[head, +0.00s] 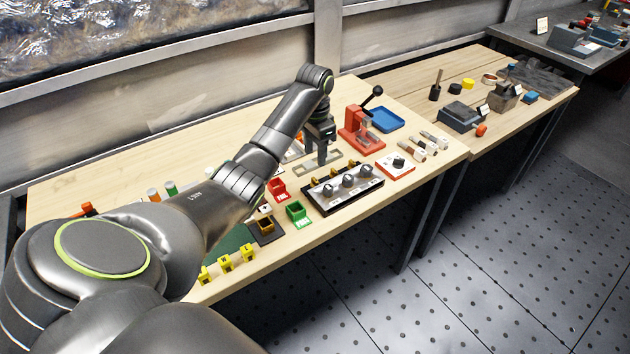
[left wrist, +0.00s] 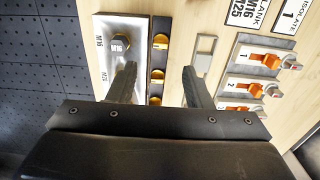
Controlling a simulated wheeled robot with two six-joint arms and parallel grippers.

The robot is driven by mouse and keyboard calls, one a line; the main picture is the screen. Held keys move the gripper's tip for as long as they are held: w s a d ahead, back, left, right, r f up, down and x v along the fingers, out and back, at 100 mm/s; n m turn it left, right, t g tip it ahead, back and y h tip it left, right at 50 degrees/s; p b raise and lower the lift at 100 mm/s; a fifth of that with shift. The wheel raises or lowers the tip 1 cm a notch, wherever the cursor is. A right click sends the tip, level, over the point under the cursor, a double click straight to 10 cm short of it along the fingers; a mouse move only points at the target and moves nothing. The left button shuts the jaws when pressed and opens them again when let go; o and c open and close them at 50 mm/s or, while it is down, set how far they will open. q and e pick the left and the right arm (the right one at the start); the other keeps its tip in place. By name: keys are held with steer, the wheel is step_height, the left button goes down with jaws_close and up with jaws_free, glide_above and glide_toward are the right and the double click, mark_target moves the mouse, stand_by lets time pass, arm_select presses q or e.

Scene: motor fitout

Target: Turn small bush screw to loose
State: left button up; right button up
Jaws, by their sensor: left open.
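The fitting panel (head: 343,193) is a dark-edged block with a pale top near the bench's front edge, bearing a row of grey heads and a row of brass pieces behind. In the left wrist view a grey hexagonal head (left wrist: 121,45) with small lettering stands beside the M16 mark. Brass pieces (left wrist: 160,42) sit in the dark strip beside it. The M20 mark lies nearer, and any head there is hidden by a finger. My left gripper (head: 322,161) is open and empty, pointing down above the bench behind the panel; its fingers straddle the brass strip in the wrist view (left wrist: 160,70).
A grey flat frame (left wrist: 203,55) lies beside the strip. Orange switches (left wrist: 263,59) on plates stand right in the wrist view. A red press (head: 360,132), blue tray (head: 387,120), red bin (head: 278,189) and green bin (head: 297,214) stand around the panel.

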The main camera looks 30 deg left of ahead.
mark_target(315, 179)
arm_select(q)
step_height(315, 179, down, 8)
steer(key=shift+r+p, duration=0.1)
steer(key=shift+p, duration=0.3)
steer(key=shift+f, duration=0.65)
